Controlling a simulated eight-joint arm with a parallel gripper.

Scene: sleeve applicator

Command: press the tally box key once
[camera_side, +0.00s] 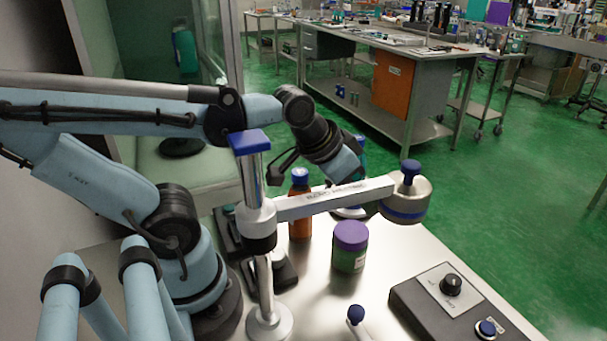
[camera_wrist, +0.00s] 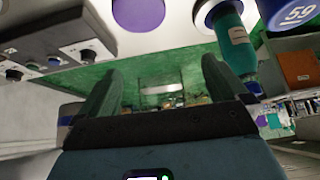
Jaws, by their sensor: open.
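A dark control box (camera_side: 410,306) lies at the right front of the bench in the side view, with a black knob (camera_side: 451,284) on a pale plate and a blue round key (camera_side: 487,328) in front. I cannot read its lettering, so I cannot tell if it is the tally box. A dark box with knobs (camera_wrist: 60,28) also shows at the left of the wrist view. My gripper (camera_wrist: 157,92) is open and empty in the wrist view, its fingers apart from the box. In the side view my wrist is behind the white applicator arm, which partly hides it.
The applicator's post (camera_side: 265,290) and horizontal arm (camera_side: 335,199) stand between the side camera and my wrist. A purple-lidded jar (camera_side: 349,252) and an amber bottle (camera_side: 300,212) stand nearby. A teal bottle (camera_wrist: 232,42) shows in the wrist view. Bare bench lies between jar and box.

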